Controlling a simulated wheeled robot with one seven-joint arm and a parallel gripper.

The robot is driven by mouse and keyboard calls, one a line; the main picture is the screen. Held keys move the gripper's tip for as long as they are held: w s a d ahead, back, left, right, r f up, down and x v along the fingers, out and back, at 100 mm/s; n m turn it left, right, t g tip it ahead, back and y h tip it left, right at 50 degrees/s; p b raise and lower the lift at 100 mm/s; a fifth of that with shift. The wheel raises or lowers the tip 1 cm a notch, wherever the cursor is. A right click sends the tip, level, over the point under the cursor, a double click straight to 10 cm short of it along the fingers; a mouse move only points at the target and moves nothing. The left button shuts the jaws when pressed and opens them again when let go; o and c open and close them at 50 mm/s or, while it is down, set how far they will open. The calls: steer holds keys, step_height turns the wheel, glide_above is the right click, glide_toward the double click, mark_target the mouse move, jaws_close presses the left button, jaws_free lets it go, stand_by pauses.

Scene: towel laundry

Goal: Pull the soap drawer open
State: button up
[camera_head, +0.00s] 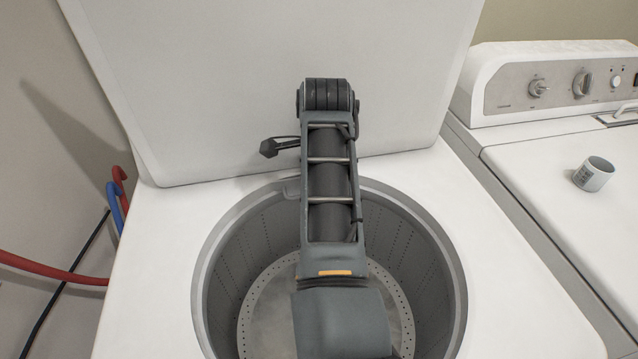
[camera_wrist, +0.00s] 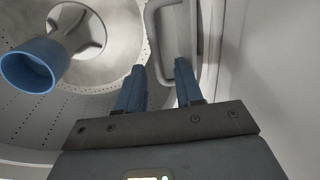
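In the wrist view, a grey loop handle (camera_wrist: 153,35) shows at the top centre, beside the pale washer wall. I take it for the soap drawer's handle; the drawer's outline is not clear. My gripper (camera_wrist: 160,66) has two blue fingers spread apart with a gap between them. The lower part of the handle lines up with this gap. I cannot tell whether a finger touches it. In the head view, the top-loading washer (camera_head: 150,270) has its lid (camera_head: 220,90) raised. My arm reaches over its drum, and my gripper is hidden there.
The drum (camera_head: 225,265) is open below my arm. In the wrist view, a blue, open-ended round piece (camera_wrist: 35,66) shows at the left. A second machine (camera_head: 560,160) stands at the right with a small cup (camera_head: 593,174) on top. Red and blue hoses (camera_head: 50,270) are at the left.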

steer(key=shift+c, duration=0.3)
jaws_close()
stand_by(1.1)
